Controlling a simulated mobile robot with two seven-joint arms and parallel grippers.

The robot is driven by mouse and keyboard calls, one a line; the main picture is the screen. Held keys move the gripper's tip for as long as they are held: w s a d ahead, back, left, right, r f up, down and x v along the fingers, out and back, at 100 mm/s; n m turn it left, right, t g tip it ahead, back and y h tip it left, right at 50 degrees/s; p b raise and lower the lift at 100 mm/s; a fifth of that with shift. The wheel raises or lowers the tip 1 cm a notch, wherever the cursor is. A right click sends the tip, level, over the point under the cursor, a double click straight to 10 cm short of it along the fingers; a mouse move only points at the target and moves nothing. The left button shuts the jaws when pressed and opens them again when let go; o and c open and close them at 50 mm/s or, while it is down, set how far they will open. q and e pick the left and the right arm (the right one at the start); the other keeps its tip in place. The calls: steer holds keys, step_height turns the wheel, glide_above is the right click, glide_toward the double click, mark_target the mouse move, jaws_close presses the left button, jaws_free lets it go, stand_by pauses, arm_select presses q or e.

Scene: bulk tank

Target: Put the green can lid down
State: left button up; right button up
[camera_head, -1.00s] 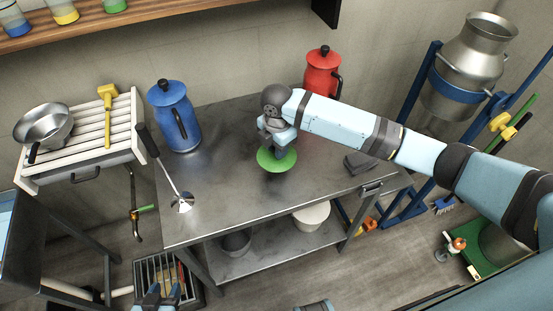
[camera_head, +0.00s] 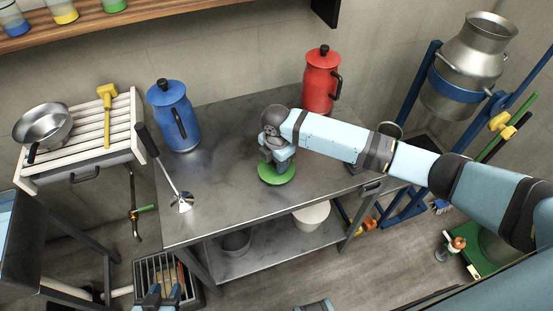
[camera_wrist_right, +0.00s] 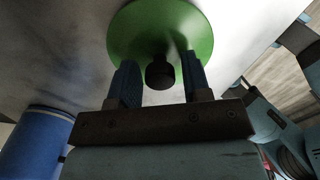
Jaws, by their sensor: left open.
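The green can lid (camera_head: 276,174) appears to lie flat on the steel table (camera_head: 225,205), near its middle. In the right wrist view the lid (camera_wrist_right: 190,22) is a green disc with a dark round knob (camera_wrist_right: 158,72). My right gripper (camera_wrist_right: 158,82) is over the lid. Its two fingers stand on either side of the knob, with a visible gap on each side, so it looks open. In the head view this gripper's fingertips are hidden by its own wrist. My left gripper (camera_head: 161,292) is open and empty at the bottom edge, below the table's front.
A blue jug (camera_head: 176,118) stands at the table's back left and a red jug (camera_head: 321,78) at the back. A metal can rim (camera_head: 390,130) shows behind my right arm. The table's front left is clear.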

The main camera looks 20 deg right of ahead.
steer(key=shift+o, duration=0.5)
steer(key=shift+r, duration=0.1)
steer(key=shift+r, duration=0.35)
step_height(320, 180, up, 12)
steer(key=shift+f, duration=0.25)
